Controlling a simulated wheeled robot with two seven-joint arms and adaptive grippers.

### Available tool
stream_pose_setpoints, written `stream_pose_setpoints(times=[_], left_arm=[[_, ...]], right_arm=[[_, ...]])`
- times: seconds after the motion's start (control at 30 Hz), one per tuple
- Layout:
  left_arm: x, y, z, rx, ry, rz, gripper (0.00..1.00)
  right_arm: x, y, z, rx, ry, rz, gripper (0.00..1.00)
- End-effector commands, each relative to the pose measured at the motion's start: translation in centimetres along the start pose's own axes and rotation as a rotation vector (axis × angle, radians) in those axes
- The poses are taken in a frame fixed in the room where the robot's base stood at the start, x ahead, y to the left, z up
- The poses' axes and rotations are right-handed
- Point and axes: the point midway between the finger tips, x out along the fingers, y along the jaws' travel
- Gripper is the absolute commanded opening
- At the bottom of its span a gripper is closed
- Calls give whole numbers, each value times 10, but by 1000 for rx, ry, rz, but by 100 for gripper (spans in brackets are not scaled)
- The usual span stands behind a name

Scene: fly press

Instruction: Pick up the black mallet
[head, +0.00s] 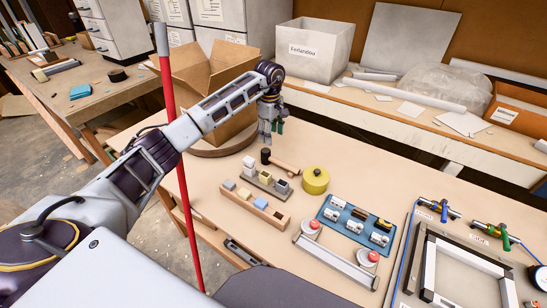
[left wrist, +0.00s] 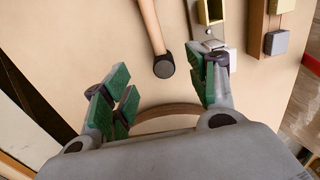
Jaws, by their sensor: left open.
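The black mallet (head: 266,156) lies on the workbench, with its black head to the left and its wooden handle running right. In the left wrist view the mallet's head (left wrist: 164,67) shows in the gap between the fingertips, with the handle running up out of the picture. My left gripper (head: 270,140) is open and empty, just behind and above the mallet's head. Its green pads (left wrist: 168,78) stand wide apart on either side of the head and do not appear to touch it. My right gripper is not in view.
A block rack (head: 255,208) and a yellow round tin (head: 315,181) stand close to the mallet. A blue tray (head: 333,214) of parts lies to the right. An open cardboard box (head: 200,75) stands behind the arm. A red pole (head: 183,190) rises at the bench's left edge.

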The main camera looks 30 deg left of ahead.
Motion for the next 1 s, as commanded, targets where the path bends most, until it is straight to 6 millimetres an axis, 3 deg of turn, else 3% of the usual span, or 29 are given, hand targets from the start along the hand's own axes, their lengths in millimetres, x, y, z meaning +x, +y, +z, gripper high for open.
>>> stream_pose_setpoints(times=[0.6, 1.0], left_arm=[[-1, -1, -5, 5, 21, -1, 58], [41, -1, -5, 5, 20, -4, 58]], right_arm=[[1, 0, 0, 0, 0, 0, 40], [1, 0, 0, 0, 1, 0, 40]])
